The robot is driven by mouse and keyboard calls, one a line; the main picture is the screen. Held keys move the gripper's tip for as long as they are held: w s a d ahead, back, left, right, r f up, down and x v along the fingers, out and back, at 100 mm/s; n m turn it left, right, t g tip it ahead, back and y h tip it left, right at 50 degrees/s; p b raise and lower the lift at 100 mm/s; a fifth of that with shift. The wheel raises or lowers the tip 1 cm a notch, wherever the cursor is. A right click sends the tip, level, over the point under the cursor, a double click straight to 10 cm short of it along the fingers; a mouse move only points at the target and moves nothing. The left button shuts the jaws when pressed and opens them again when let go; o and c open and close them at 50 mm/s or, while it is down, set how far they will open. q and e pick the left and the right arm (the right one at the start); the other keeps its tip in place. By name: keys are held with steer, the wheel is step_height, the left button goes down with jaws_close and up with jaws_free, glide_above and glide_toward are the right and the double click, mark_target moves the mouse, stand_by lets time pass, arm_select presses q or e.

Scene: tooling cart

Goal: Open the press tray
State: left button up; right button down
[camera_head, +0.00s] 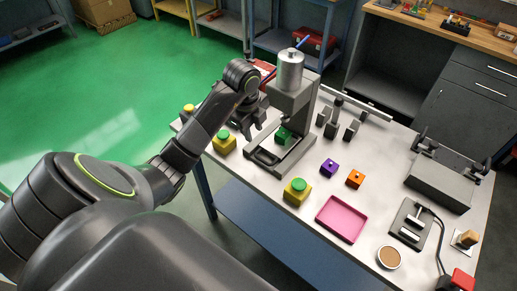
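The grey press (291,78) stands upright near the back left of the metal table. Its low tray (268,158) lies at the base, with a dark handle-like slot at its front left end. A green block (283,136) sits at the base under the press head. I cannot tell how far the tray is drawn out. My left gripper (255,122) hangs beside the press on its left, above the table and apart from the tray handle. Its fingers look parted, with nothing seen between them. My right gripper is not in view.
Yellow boxes with green buttons stand left (224,143) and in front (297,192) of the press. Purple (329,168) and orange (355,179) blocks, a pink tray (341,218) and a grey machine (442,180) lie to the right. Grey upright fixtures (331,122) stand right of the press.

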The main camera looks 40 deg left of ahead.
arm_select(q)
steer(key=b, duration=0.7)
glide_above(259, 157)
steer(key=s, duration=0.2)
step_height(259, 157, down, 8)
steer(key=shift+w+f+p, duration=0.2)
steer(key=shift+w+f, duration=0.05)
steer(key=shift+f, duration=0.7)
steer(key=shift+w+f+p, duration=0.25)
steer(key=shift+f, duration=0.75)
steer(key=shift+w+f+p, duration=0.2)
steer(key=shift+w+f, duration=0.05)
steer(key=shift+f, duration=0.7)
jaws_close()
